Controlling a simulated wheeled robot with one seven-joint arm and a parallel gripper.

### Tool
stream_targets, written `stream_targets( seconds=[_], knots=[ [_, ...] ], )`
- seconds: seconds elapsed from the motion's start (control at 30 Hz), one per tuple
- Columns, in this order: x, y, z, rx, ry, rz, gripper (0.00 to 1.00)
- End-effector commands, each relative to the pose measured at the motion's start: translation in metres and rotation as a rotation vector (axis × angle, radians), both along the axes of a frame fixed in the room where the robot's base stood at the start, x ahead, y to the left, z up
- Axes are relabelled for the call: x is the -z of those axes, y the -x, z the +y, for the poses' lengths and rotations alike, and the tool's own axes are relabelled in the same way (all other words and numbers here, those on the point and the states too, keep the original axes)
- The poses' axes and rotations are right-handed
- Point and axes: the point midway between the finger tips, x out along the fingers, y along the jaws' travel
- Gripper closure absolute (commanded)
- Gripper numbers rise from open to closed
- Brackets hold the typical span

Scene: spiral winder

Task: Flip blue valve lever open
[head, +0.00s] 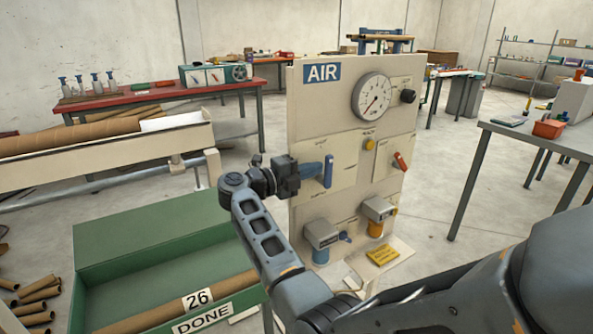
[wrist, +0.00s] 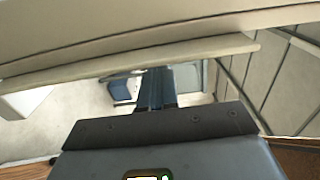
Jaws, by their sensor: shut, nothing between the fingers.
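The blue valve lever (head: 328,171) stands upright on the left half of the AIR panel (head: 340,110) in the head view. My gripper (head: 318,171) is just left of the lever, with its shut fingers pointing right towards it. The fingertips overlap the lever's edge in the picture; I cannot tell whether they touch it. In the wrist view my shut fingers (wrist: 155,88) show in the middle with nothing between them. The lever is not clearly visible there.
A red lever (head: 400,161), a yellow button (head: 369,144) and a gauge (head: 371,96) are on the panel. Two grey units (head: 321,233) (head: 378,208) stick out below. A green bin (head: 150,235) with cardboard tubes stands left of my arm.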

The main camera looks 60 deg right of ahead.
Motion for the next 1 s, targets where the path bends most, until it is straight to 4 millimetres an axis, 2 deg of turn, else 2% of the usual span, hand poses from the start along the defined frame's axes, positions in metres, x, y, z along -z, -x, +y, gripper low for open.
stream_targets(
  seconds=[0.2, 0.63, 1.0],
  knots=[
    [0.000, 0.006, -0.010, 0.000, -0.001, 0.001, 1.00],
    [-0.001, 0.007, -0.011, -0.001, -0.007, -0.004, 1.00],
    [-0.011, 0.011, -0.018, 0.000, -0.127, -0.079, 1.00]
  ],
)
